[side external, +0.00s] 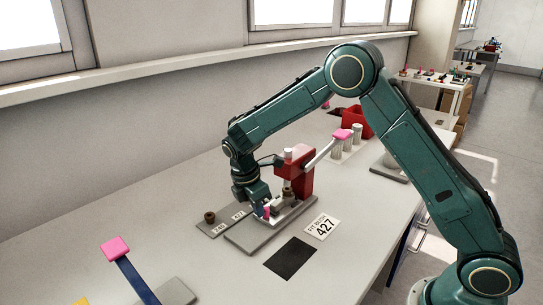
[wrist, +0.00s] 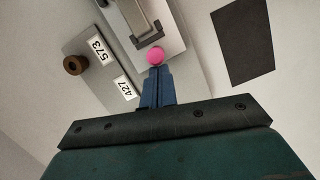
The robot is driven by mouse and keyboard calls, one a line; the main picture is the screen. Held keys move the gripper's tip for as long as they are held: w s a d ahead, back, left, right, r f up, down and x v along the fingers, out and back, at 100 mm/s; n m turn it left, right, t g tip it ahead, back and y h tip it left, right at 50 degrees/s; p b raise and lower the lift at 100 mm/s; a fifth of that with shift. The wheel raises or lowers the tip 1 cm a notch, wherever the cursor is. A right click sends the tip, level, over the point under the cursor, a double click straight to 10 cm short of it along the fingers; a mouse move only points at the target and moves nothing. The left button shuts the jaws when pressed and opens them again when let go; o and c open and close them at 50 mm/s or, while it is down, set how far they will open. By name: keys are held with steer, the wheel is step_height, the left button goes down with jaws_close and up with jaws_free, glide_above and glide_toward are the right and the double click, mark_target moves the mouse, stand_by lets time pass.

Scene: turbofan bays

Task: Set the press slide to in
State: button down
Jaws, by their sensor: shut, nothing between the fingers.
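The press is a red block (side external: 296,170) on a grey base (side external: 272,230), with a lever ending in a pink knob at its upper right. The slide (wrist: 140,25) is a grey metal piece on the base, seen in part at the top of the wrist view. A round pink knob (wrist: 155,56) is at the slide's near end; it also shows low beside my fingers in the side view (side external: 267,212). My gripper (wrist: 157,72) has its blue fingers shut and empty, with the tips right at the knob. I cannot tell whether they touch it.
A grey plate (side external: 208,228) with labels 573 and 427 holds a brown bushing (wrist: 75,65). A card reading 427 (side external: 322,227) and a black mat (side external: 290,259) lie in front. A blue lever with pink handle (side external: 116,248) stands at lower left. A red bin (side external: 357,121) is behind.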

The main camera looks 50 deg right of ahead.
steer(key=shift+d, duration=0.25)
steer(key=shift+w+a, duration=0.15)
steer(key=shift+a, duration=0.4)
steer(key=a, duration=0.1)
steer(key=w+a, duration=0.1)
steer(key=a, duration=0.1)
steer(key=shift+a+r, duration=0.1)
steer(key=shift+a, duration=0.15)
steer(key=v, duration=0.9)
steer(key=shift+r, duration=0.45)
steer(key=shift+s+d+r, duration=0.1)
steer(key=shift+s, duration=0.05)
